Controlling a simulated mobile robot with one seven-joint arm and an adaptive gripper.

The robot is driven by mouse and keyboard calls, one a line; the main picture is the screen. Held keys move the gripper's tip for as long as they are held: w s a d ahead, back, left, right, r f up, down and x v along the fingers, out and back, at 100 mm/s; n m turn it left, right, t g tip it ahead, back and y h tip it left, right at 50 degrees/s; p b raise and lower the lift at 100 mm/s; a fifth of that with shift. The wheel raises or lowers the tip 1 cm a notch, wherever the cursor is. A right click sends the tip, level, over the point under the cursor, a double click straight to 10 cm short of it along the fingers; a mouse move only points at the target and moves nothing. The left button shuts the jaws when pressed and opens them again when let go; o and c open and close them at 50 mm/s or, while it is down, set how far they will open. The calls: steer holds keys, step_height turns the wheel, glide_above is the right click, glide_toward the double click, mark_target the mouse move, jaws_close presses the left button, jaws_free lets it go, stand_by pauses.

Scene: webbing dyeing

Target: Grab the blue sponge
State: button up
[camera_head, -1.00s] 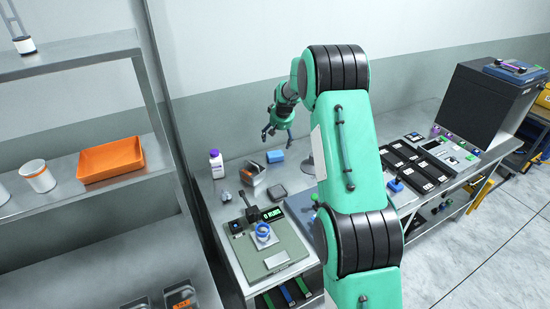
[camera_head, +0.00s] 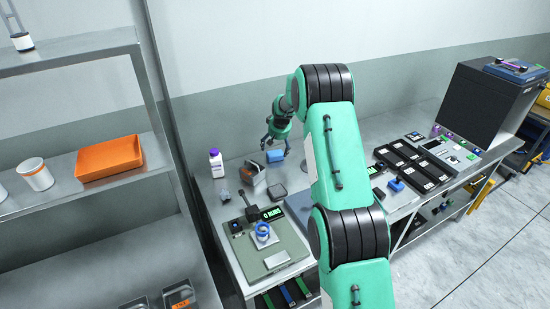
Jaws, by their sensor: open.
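The blue sponge (camera_head: 275,156) is a small block on the metal bench near the wall, right of the white bottle. My gripper (camera_head: 276,148) is open, pointing down at the sponge. Its two fingers show on the left and right of the sponge's upper part. I cannot tell from this distance whether they touch it or how deep they reach around it.
A dark block (camera_head: 277,192) lies in front. A green-grey device with a blue ring (camera_head: 263,231) is nearer. My arm hides part of the bench.

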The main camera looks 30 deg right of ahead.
mark_target(275, 153)
steer(key=shift+f, duration=0.25)
steer(key=shift+x, duration=1)
steer(key=shift+b+x, duration=0.5)
steer(key=shift+x, duration=1)
steer(key=shift+s, duration=0.1)
steer(key=shift+c, duration=0.5)
steer(key=c, duration=1.3)
